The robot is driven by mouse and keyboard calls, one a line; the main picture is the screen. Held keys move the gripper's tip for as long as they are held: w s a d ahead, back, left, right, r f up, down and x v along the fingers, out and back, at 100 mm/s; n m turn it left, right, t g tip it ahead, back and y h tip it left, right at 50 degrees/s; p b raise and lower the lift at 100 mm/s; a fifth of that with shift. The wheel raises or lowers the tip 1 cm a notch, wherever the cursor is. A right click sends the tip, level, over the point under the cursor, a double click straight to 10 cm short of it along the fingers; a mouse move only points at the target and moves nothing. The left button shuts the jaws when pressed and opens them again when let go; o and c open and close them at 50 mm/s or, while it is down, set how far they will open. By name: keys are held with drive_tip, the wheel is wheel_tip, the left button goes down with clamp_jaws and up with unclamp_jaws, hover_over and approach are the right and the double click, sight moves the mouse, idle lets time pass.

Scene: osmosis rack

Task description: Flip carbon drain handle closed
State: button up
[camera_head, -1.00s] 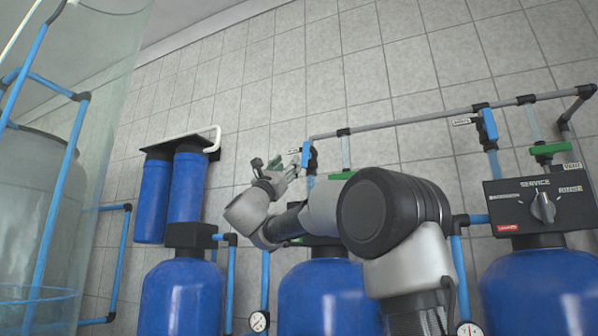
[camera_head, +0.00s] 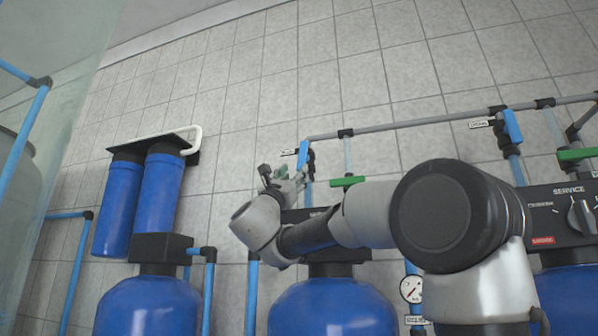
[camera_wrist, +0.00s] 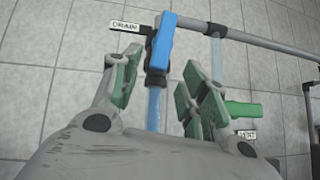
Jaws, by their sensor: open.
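The blue drain handle (camera_wrist: 162,42) stands nearly upright on a dark valve in the wrist view, beside a "DRAIN" label (camera_wrist: 125,25). The pale blue pipe (camera_wrist: 153,105) runs down below it. My gripper (camera_wrist: 162,68) is open, with one green-padded finger left of the handle and pipe and the other to the right. The fingers hold nothing; I cannot tell whether either touches the handle. In the head view the handle (camera_head: 303,154) shows just above and right of my gripper (camera_head: 286,177), above the middle tank.
A green handle (camera_wrist: 243,109) with a "VENT" label (camera_wrist: 246,134) lies close to the right finger. A grey pipe (camera_head: 420,120) runs along the tiled wall. Blue tanks (camera_head: 330,308) stand below. Another blue handle (camera_head: 512,126) and a control box (camera_head: 545,215) are at right.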

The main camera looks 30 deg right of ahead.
sight(300, 167)
drive_tip(key=shift+x, duration=2.3)
clamp_jaws()
